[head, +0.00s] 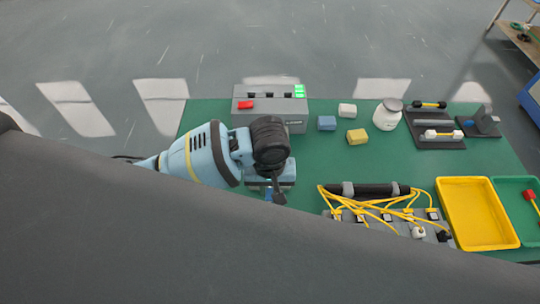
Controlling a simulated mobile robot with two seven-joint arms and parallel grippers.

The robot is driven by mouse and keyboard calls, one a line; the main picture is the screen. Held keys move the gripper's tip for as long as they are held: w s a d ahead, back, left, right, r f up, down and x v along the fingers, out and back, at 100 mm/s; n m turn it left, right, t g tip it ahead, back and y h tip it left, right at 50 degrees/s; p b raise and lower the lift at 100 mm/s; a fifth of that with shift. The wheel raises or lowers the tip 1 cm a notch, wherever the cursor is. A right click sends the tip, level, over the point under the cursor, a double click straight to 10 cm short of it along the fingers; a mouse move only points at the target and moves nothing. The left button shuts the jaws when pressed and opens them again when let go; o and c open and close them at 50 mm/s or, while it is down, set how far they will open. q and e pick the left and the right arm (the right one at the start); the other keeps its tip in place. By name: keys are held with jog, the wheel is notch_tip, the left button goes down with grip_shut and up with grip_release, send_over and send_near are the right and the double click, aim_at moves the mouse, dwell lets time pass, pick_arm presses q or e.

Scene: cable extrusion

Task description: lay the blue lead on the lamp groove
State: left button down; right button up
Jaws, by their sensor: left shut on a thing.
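My left gripper (275,196) points down over the green table, below the grey box. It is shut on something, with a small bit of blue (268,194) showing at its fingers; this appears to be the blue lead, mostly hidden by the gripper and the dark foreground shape. I cannot tell which part is the lamp groove. A grey board (405,226) to the right carries a black bar (368,190) and several yellow leads (342,199). My right gripper is not in view.
A grey box (270,118) with a red button stands behind the gripper. Blue (327,123), white (347,110) and yellow (358,137) blocks and a white jar (387,114) stand to its right. A yellow tray (510,205) and green tray (505,186) lie at right.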

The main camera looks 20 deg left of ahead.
pick_arm(q)
jog(key=w+a, duration=0.1)
jog(key=w, duration=0.2)
jog(key=w+a, duration=0.1)
jog(key=w, duration=0.2)
jog(key=w+a+f+b, duration=0.1)
jog(key=w, duration=0.3)
jog(key=shift+f, duration=0.1)
jog(key=shift+w+a, duration=0.1)
jog(key=shift+w, duration=0.4)
jog(key=shift+w+a, duration=0.1)
jog(key=shift+w, duration=0.2)
jog(key=shift+f, duration=1.65)
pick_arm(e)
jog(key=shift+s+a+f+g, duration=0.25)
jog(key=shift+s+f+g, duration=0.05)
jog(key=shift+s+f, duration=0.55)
pick_arm(q)
jog(key=shift+f, duration=0.1)
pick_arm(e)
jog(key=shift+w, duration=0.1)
pick_arm(q)
jog(key=c, duration=1.3)
grip_release()
jog(key=shift+f, duration=0.1)
jog(key=shift+c, duration=0.2)
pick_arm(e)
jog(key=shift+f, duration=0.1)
